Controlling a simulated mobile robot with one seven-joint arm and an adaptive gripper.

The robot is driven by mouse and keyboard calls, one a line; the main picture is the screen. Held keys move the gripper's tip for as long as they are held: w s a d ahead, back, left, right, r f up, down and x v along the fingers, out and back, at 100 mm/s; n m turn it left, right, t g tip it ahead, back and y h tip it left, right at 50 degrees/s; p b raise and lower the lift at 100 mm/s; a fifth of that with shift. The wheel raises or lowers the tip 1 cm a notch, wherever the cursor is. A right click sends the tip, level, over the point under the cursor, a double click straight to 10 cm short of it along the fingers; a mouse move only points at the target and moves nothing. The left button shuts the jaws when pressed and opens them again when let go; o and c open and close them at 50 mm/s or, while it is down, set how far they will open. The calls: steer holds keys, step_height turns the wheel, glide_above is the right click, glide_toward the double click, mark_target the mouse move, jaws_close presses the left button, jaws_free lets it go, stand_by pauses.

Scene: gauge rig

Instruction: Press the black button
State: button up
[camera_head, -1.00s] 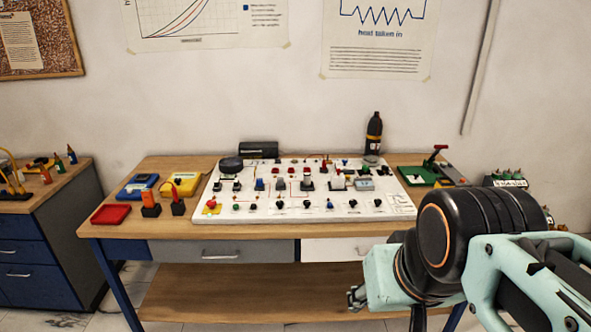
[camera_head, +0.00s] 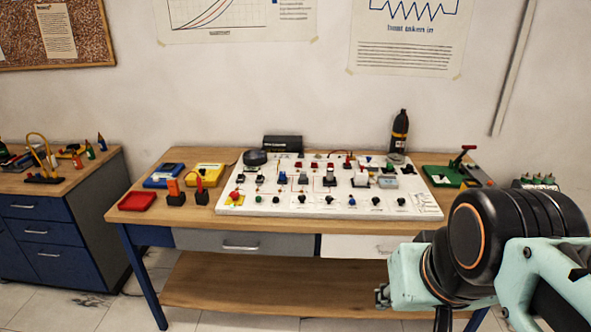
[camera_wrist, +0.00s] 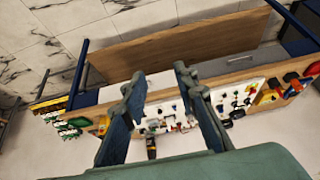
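A white panel (camera_head: 232,212) with many small controls lies on the wooden workbench. Several small black knobs or buttons stand along its front row, one of them here (camera_head: 329,200); I cannot tell which is the black button. A larger dark round piece (camera_head: 255,158) sits at its back left corner. The panel shows upside down in the wrist view (camera_wrist: 236,92), partly behind my fingers. My gripper (camera_wrist: 160,72) is open and empty, with its two fingers well apart. In the head view my arm is at the lower right, in front of the bench and apart from the panel.
The workbench (camera_head: 190,235) also bears a red tray (camera_head: 138,201), yellow (camera_head: 204,177) and blue (camera_head: 164,175) boxes, a dark bottle (camera_head: 399,132) and a green board (camera_head: 441,176). A blue cabinet (camera_head: 50,230) stands left. Floor shows between them.

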jaws_close()
stand_by(1.2)
